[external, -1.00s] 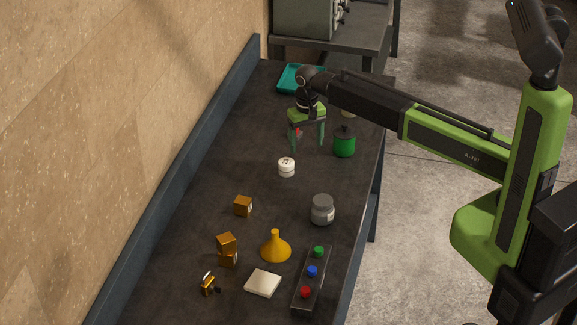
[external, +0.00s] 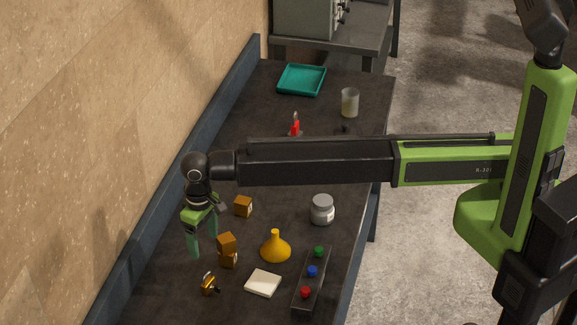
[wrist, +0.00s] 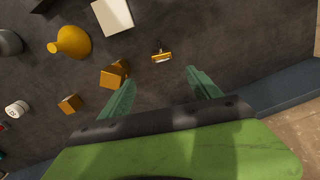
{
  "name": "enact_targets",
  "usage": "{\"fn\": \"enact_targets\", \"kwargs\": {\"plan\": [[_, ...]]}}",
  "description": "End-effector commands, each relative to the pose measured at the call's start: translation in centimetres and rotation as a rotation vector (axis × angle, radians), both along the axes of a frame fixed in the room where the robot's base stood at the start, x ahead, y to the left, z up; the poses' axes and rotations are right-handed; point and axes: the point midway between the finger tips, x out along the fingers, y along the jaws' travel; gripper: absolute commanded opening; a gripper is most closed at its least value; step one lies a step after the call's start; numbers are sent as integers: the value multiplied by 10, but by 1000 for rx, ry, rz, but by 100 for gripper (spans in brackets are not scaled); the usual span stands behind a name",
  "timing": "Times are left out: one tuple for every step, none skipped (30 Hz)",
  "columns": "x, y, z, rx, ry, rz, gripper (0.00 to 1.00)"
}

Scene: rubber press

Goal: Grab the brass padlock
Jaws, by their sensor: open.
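The brass padlock (external: 209,285) lies on the dark bench near the front left, with its shackle showing. In the wrist view the padlock (wrist: 162,56) is ahead of the fingertips, roughly between their lines. My gripper (external: 203,247) is open and empty. It hangs above the bench, up-picture from the padlock and apart from it. Both green fingers also show in the wrist view (wrist: 160,80).
Two stacked orange-brown blocks (external: 227,250) stand close right of my gripper, with another block (external: 243,206) behind. A yellow funnel (external: 275,247), a white pad (external: 263,283) and a button strip (external: 311,280) lie further right. The raised blue edge (external: 160,221) runs along the wall.

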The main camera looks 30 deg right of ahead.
Motion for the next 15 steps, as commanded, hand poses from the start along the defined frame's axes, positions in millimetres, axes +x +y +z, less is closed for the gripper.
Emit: {"fn": "enact_targets", "kwargs": {"plan": [[0,0,-22,0,0,0,73],[0,0,-28,0,0,0,73],[0,0,-37,0,0,0,73],[0,0,-43,0,0,-1,73],[0,0,-49,0,0,-1,73],[0,0,-58,0,0,-1,73],[0,0,-64,0,0,-1,73],[0,0,-70,0,0,-1,73],[0,0,-78,0,0,-1,73],[1,0,-84,0,0,-1,73],[1,0,-90,0,0,-1,73],[1,0,-96,0,0,-1,73],[1,0,-99,0,0,-1,73],[1,0,-101,0,0,-1,73],[1,0,-102,0,0,-1,73]]}}
